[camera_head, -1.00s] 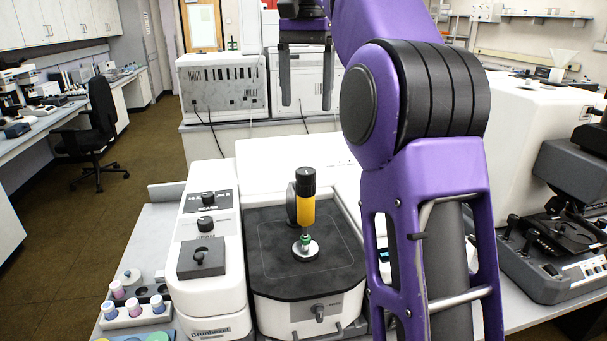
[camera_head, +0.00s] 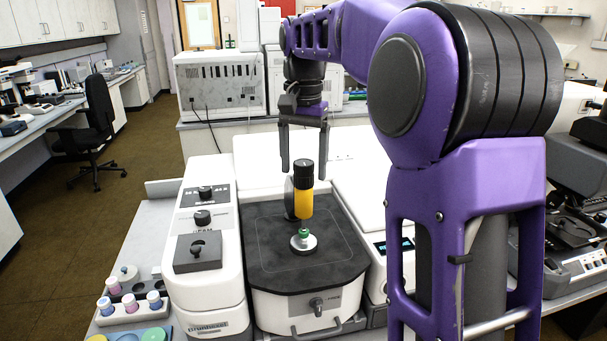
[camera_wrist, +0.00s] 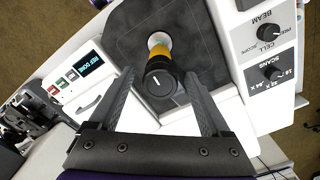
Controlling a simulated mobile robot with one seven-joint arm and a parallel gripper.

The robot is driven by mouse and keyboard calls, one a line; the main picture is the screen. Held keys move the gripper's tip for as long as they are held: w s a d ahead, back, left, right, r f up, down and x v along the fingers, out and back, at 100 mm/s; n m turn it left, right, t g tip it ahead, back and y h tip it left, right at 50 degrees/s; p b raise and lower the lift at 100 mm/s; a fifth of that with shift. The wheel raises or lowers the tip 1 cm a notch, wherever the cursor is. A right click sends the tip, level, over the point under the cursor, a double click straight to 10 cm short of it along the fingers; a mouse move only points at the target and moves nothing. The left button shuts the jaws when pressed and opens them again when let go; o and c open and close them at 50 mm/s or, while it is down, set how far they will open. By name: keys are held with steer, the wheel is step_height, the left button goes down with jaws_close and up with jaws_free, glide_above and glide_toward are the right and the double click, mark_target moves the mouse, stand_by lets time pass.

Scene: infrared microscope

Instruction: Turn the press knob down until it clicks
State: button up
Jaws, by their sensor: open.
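The press knob (camera_head: 303,172) is a black cylinder on top of a yellow press body (camera_head: 304,205), standing upright over a dark plate (camera_head: 262,270) on the white instrument. A small green part and a silver disc (camera_head: 303,244) sit under the press tip.
A white control unit with black knobs (camera_head: 202,218) stands to the left, and a unit with a small display and coloured buttons (camera_wrist: 88,66) is on the other side. A rack of small vials (camera_head: 130,303) lies at front left. A front knob (camera_head: 316,306) sits below the plate.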

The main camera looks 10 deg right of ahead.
steer(key=shift+f, duration=0.8)
jaws_close()
steer(key=shift+r+m, duration=0.1)
steer(key=shift+m, duration=0.2)
steer(key=shift+m+p, duration=0.8)
steer(key=shift+m, duration=2)
